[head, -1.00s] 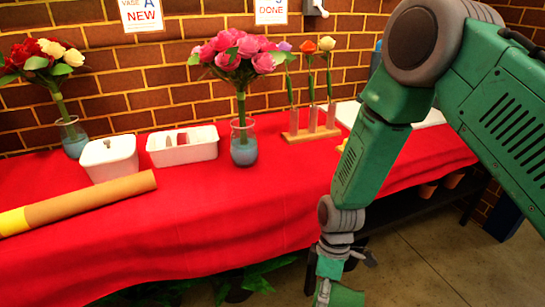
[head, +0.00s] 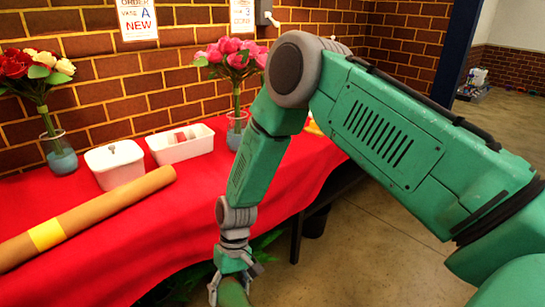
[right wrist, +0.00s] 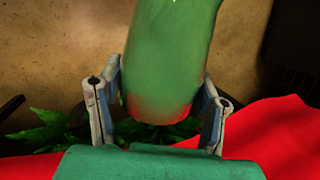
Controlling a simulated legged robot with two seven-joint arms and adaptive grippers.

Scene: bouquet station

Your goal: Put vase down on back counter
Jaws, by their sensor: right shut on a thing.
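My right gripper (head: 231,290) is low at the bottom of the head view, in front of the red-covered counter (head: 110,235). It is shut on a green vase (right wrist: 170,60). In the right wrist view, the two grey fingers lie on either side of the vase's rounded end. In the head view only a small green part of the vase shows at the bottom edge. Whether this counter is the back counter, I cannot tell. My left gripper is not in view.
A glass vase with red and cream flowers (head: 60,155) and one with pink flowers (head: 236,125), partly behind my right arm, stand on the counter. Two white containers (head: 115,165) (head: 182,147) and a brown roll (head: 100,212) lie between or before them. Green leaves (right wrist: 55,130) are below.

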